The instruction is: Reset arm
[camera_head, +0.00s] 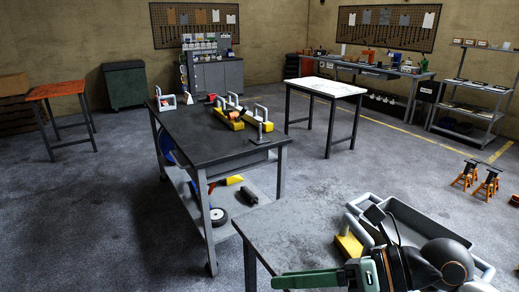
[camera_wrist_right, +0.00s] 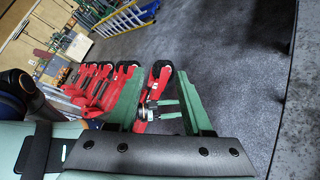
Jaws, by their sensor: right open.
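My right arm comes in at the lower right of the head view, over the front grey table (camera_head: 290,225). Its green-fingered gripper (camera_head: 300,280) points left at the bottom edge of that view. In the right wrist view the two green fingers of the gripper (camera_wrist_right: 161,75) stand apart with nothing clamped between them. A row of red tools with black round ends (camera_wrist_right: 100,85) lies beyond the fingers, and one shows through the gap. A small green and silver tool (camera_wrist_right: 160,108) also shows in the gap; whether it touches a finger I cannot tell. My left gripper is out of view.
A dark workbench (camera_head: 190,130) with yellow-based tools stands left of centre. A white-topped table (camera_head: 325,87) is behind. Orange jack stands (camera_head: 487,186) stand on the right. The left floor is open.

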